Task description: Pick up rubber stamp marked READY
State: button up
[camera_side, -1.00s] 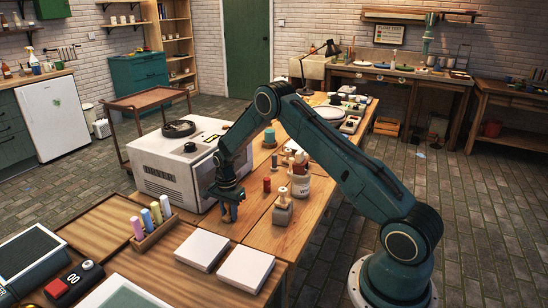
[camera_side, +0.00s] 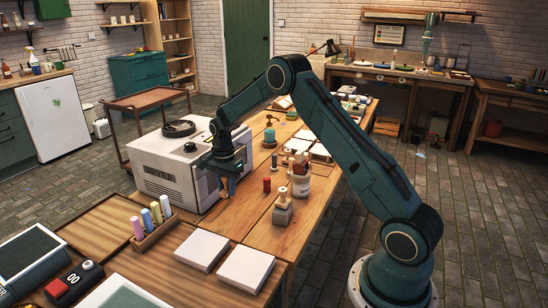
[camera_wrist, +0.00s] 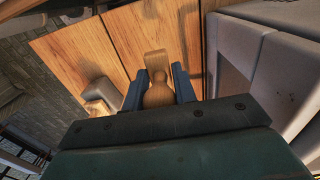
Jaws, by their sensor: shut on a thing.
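My gripper (camera_side: 228,185) is beside the front of the white oven, and its blue fingers show in the wrist view (camera_wrist: 157,76). It is shut on a wooden stamp (camera_wrist: 156,95) with a rounded handle between the fingers and a flatter wooden part beyond. In the side view only a small brown end of it (camera_side: 223,192) shows below the fingers, seemingly above the table. No READY marking is legible on it. Another stamp (camera_side: 283,210), with a wooden knob and a grey block, stands on the table to the right of my gripper.
The white oven (camera_side: 178,165) stands close to the left of my gripper. White tiles (camera_side: 246,269) and a rack of coloured sticks (camera_side: 154,232) lie in front.

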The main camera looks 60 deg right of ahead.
notch_tip(320, 180, up, 10)
jog(key=shift+f, duration=0.1)
dwell(0.8)
